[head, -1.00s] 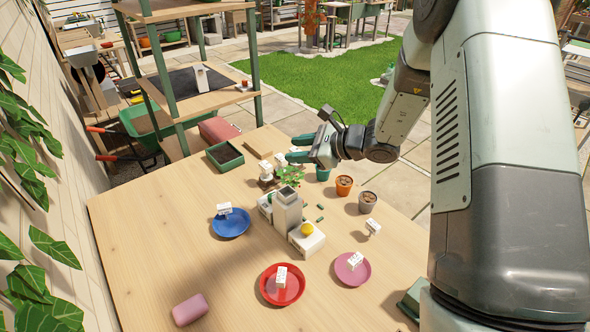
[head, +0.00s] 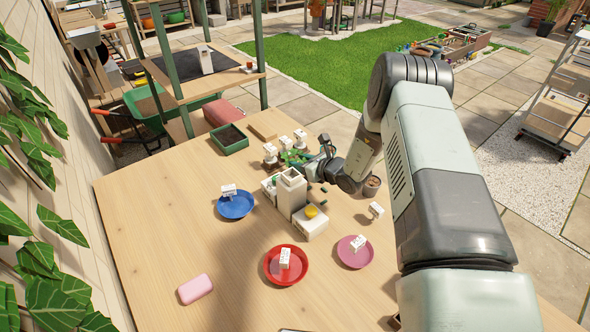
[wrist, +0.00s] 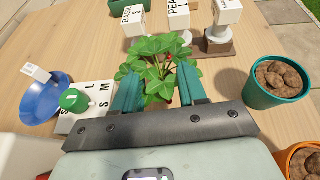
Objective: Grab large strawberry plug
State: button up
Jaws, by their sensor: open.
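The strawberry plug is a leafy green plant (wrist: 158,60) with a small red berry, in the middle of the wrist view. In the head view its leaves (head: 292,157) show behind the white dispenser-like block. My gripper (wrist: 158,78) is open, its two teal fingers on either side of the lower leaves. In the head view my gripper (head: 322,160) is just right of the plant, low over the table. The plant's base is hidden behind my gripper, and I cannot tell whether the fingers touch it.
White label blocks (wrist: 178,14) stand behind the plant. A white block marked S, M, L with a green knob (wrist: 74,99) is at left, beside a blue plate (wrist: 42,102). A teal pot (wrist: 272,95) of brown pebbles is close on the right. An orange pot (wrist: 290,155) is nearer.

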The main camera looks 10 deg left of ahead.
jog(key=x, duration=0.4)
jog(key=shift+w+a+r, duration=0.1)
jog(key=shift+a, duration=0.05)
jog(key=shift+c, duration=0.4)
grip_shut()
